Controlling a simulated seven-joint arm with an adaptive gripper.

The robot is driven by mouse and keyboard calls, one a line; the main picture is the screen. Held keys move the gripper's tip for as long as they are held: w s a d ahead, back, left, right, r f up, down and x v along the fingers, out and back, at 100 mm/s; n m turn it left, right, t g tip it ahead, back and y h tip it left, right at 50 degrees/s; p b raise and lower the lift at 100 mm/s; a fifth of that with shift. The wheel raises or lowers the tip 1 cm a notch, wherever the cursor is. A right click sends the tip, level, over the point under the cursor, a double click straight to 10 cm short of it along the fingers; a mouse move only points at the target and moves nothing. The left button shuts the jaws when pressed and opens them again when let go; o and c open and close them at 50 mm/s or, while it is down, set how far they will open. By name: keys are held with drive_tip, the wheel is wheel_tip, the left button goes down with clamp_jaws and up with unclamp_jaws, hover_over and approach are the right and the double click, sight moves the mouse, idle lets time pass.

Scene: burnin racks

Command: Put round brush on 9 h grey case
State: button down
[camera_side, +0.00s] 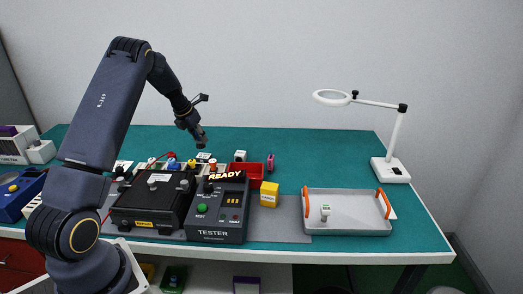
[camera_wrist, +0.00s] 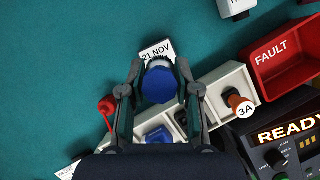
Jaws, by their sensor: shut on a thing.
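My gripper (camera_wrist: 158,76) is shut on a blue round-topped thing (camera_wrist: 160,86) with a pale, bristle-like edge. It may be the round brush. In the side view my gripper (camera_side: 199,138) is raised above the back of the teal bench, and what it holds is hard to make out there. Light grey cases (camera_wrist: 230,93) stand in a row below and to the right of it. One holds a brown round-topped thing marked 3A (camera_wrist: 237,102), another a blue piece (camera_wrist: 158,135). A card reading 21 NOV (camera_wrist: 156,50) shows just beyond the held thing. I cannot read a 9 h mark.
A red FAULT bin (camera_wrist: 283,55) and the tester with a READY display (camera_side: 217,214) are to the right of the cases. A black case (camera_side: 152,207) stands beside the tester. A grey tray (camera_side: 350,222) and a magnifier lamp (camera_side: 391,168) are farther right.

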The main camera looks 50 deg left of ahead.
sight(202, 145)
drive_tip(key=shift+w+a+f, duration=0.2)
drive_tip(key=shift+w+f, duration=0.15)
drive_tip(key=shift+f, duration=0.15)
drive_tip(key=shift+w+f, duration=0.1)
drive_tip(key=shift+f, duration=1.55)
drive_tip(key=shift+f, duration=0.1)
drive_tip(key=c, duration=0.8)
unclamp_jaws()
